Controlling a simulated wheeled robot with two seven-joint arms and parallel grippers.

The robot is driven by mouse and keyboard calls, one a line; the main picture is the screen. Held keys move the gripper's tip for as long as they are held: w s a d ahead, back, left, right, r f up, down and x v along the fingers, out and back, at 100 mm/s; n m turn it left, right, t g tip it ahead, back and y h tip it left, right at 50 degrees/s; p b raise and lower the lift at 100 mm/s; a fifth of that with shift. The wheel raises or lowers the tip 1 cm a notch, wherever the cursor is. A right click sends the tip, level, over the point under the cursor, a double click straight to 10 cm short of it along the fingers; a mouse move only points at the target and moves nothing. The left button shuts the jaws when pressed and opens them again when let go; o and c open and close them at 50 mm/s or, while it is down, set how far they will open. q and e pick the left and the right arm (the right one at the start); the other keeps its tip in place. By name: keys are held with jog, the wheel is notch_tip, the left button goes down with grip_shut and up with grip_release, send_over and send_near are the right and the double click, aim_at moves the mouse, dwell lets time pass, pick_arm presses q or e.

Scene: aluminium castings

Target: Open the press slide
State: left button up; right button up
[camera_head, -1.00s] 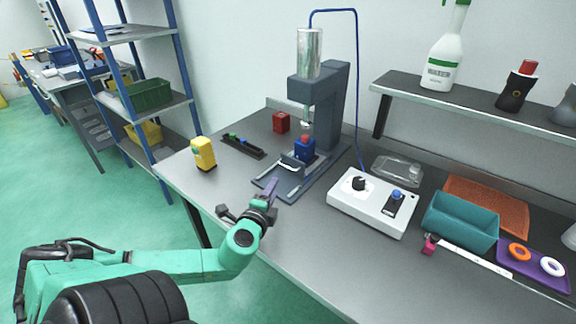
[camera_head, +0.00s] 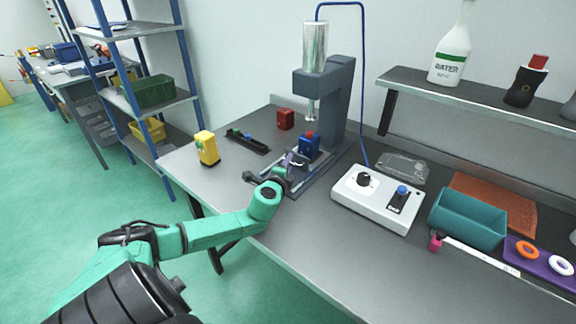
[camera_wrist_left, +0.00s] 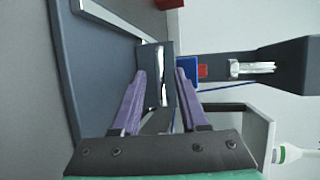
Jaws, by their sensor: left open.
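The grey press (camera_head: 335,95) stands on the bench with a silver cylinder on top and its ram above a blue block (camera_head: 309,146) with a red top. The block sits on the press slide under the ram, and it also shows in the left wrist view (camera_wrist_left: 188,68). A pale metal handle (camera_wrist_left: 163,90) is at the slide's front. My left gripper (camera_head: 291,164) is open in front of the slide. In the left wrist view its purple fingers (camera_wrist_left: 160,73) lie on either side of the handle. I cannot tell whether they touch it. My right gripper is out of view.
A white control box (camera_head: 376,200) with a black knob and blue button stands right of the press. A yellow block (camera_head: 207,148), a red block (camera_head: 286,119) and a dark rail (camera_head: 247,142) are to the left. A teal bin (camera_head: 467,219) is further right.

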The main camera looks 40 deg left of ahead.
pick_arm(q)
grip_shut()
dwell(1.3)
